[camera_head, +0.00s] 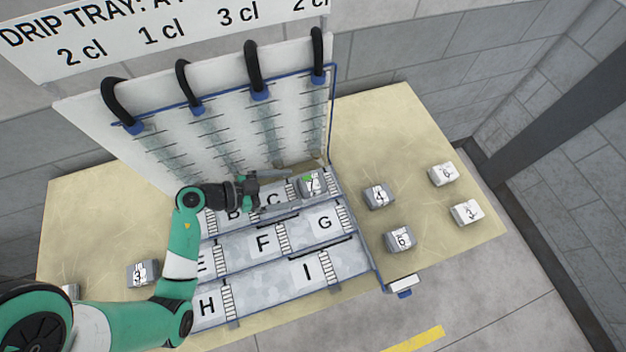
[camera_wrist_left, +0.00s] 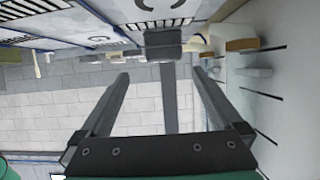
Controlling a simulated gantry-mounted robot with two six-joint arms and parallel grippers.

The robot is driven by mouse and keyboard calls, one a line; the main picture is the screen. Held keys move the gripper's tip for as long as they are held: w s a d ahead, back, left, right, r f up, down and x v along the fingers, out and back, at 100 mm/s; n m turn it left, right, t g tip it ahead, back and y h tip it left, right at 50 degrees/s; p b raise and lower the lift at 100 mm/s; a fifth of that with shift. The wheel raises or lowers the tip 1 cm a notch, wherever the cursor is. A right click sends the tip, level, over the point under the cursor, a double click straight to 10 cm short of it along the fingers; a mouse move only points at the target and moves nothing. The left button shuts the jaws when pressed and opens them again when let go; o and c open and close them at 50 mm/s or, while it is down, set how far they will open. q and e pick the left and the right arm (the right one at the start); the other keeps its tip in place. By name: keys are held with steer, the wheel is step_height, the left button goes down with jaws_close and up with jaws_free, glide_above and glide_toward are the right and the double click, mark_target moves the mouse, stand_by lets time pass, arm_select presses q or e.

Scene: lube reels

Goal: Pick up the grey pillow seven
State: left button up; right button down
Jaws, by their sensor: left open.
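The grey pillow seven (camera_head: 311,187) sits at the right end of the top row of the rack, just right of the C label. It has a dark 7 and a small green mark on it. My left gripper (camera_head: 287,190) is open and empty, just left of the pillow, with its fingers pointing toward it. In the left wrist view a grey block (camera_wrist_left: 163,45), seemingly this pillow, lies ahead beyond the open fingertips (camera_wrist_left: 158,76). I cannot tell the exact gap.
A rack with lettered compartments (camera_head: 262,243) fills the table's middle, under an upright panel (camera_head: 160,155) with black hooked pipes. Grey pillows four (camera_head: 378,196) and six (camera_head: 400,239) and two paler ones (camera_head: 443,174) lie right. Pillow three (camera_head: 142,273) lies left.

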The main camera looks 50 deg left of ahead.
mark_target(312, 182)
arm_select(q)
steer(key=shift+x, duration=1)
steer(key=shift+w+d+f, duration=0.1)
steer(key=shift+w, duration=0.25)
steer(key=b+x, duration=0.2)
steer(key=x, duration=0.1)
steer(key=b+x, duration=0.1)
steer(key=shift+w+a+f, duration=0.15)
steer(key=shift+w+a, duration=0.1)
steer(key=shift+w+d, duration=0.15)
steer(key=shift+w, duration=0.25)
steer(key=shift+c, duration=0.3)
steer(key=c, duration=1.3)
steer(key=shift+o, duration=0.2)
